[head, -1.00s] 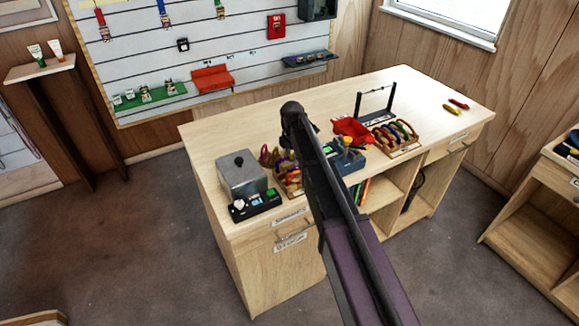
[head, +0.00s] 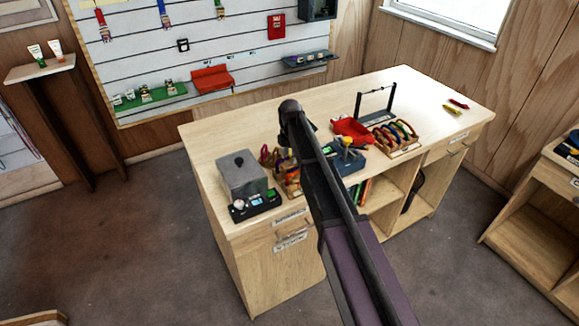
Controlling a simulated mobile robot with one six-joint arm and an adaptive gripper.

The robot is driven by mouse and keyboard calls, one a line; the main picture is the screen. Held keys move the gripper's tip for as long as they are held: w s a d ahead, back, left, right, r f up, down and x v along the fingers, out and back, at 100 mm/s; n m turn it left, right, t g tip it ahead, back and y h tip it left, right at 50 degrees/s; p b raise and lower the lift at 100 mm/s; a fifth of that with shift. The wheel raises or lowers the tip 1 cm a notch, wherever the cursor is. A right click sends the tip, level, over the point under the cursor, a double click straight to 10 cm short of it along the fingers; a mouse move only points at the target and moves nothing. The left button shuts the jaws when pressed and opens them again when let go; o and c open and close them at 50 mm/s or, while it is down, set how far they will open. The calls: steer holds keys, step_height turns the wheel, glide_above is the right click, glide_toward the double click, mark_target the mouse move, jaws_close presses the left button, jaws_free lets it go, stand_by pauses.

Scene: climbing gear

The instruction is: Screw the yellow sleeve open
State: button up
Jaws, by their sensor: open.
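A small yellow part (head: 346,141) stands on a blue-grey fixture (head: 350,160) on the wooden workbench, just right of my arm. I cannot tell at this size whether it is the yellow sleeve. My arm reaches up from the bottom over the bench, with its dark upper joint left of this fixture. My gripper cannot be made out; the arm links cover the place below that joint. Part of the fixture and of the gear beside it is hidden behind the arm.
A grey metal box (head: 241,176) and a black device (head: 255,205) stand at the bench's left front. A red tray (head: 352,130), a rack of coloured carabiners (head: 397,137) and a black frame (head: 376,105) stand right of my arm. The bench top (head: 430,90) has free room at the back right.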

steer(key=shift+w+r+p, duration=0.1)
steer(key=shift+r+p, duration=1.25)
steer(key=shift+p, duration=0.05)
stand_by(0.5)
steer(key=shift+s+d, duration=0.35)
steer(key=shift+s, duration=0.3)
steer(key=shift+f+b, duration=1.4)
steer(key=shift+b, duration=0.05)
steer(key=shift+w+a, duration=0.45)
steer(key=shift+w, duration=0.15)
steer(key=shift+r+p, duration=1.35)
steer(key=shift+p, duration=0.05)
steer(key=shift+s, duration=0.1)
stand_by(0.6)
